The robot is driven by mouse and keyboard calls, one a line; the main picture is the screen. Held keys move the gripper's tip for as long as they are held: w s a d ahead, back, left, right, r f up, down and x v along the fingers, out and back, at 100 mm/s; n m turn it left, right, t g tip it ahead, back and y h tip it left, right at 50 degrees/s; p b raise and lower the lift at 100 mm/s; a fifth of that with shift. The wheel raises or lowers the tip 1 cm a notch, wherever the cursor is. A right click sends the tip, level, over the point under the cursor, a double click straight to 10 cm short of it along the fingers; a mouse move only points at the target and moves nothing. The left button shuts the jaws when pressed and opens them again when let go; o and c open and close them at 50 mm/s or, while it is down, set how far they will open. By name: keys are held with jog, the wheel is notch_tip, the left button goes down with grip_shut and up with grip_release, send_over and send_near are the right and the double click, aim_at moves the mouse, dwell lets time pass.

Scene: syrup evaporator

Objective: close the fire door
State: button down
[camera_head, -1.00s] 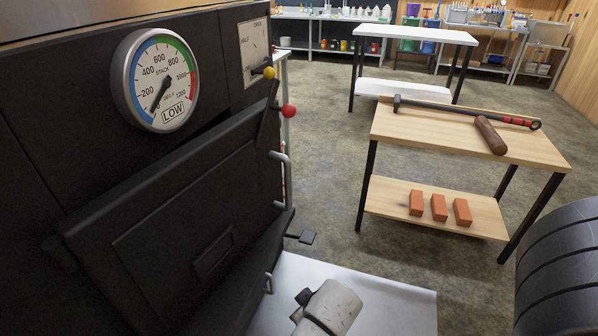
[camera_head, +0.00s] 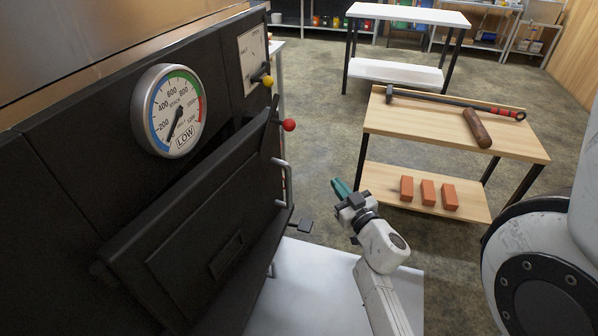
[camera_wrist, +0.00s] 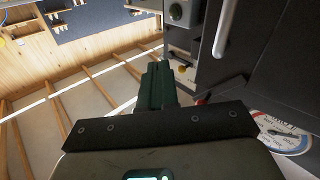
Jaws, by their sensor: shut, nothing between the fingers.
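The black fire door (camera_head: 200,235) stands ajar, angled out from the black front of the evaporator (camera_head: 60,190), with a dark gap along its upper edge. Its light grey bar handle (camera_head: 284,184) is on the right edge of the door. A lever with a red ball (camera_head: 289,125) sits above the handle. My gripper (camera_head: 338,186), with teal fingers, is shut and empty. It is in the air to the right of the handle, apart from it. In the wrist view, my shut fingers (camera_wrist: 157,84) point up the picture, with the handle (camera_wrist: 225,28) to their right.
A round gauge (camera_head: 172,110) and a yellow-knobbed lever (camera_head: 267,80) are on the evaporator front. A wooden table (camera_head: 440,132) with a hammer-like tool (camera_head: 450,102) and several bricks (camera_head: 427,192) stands to the right. Open floor lies between.

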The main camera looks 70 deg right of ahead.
jog(key=s+a+n+t+y+p, duration=0.3)
jog(key=a+n+t+y+p, duration=0.15)
jog(key=y, duration=0.25)
jog(key=f+b+x, duration=0.1)
jog(key=f+x, duration=0.1)
jog(key=x, duration=1.2)
jog(key=shift+w+a+m+g+b, duration=0.2)
jog(key=shift+a+m+g+b, duration=0.05)
jog(key=shift+m+g+b, duration=0.2)
jog(key=shift+f, duration=0.15)
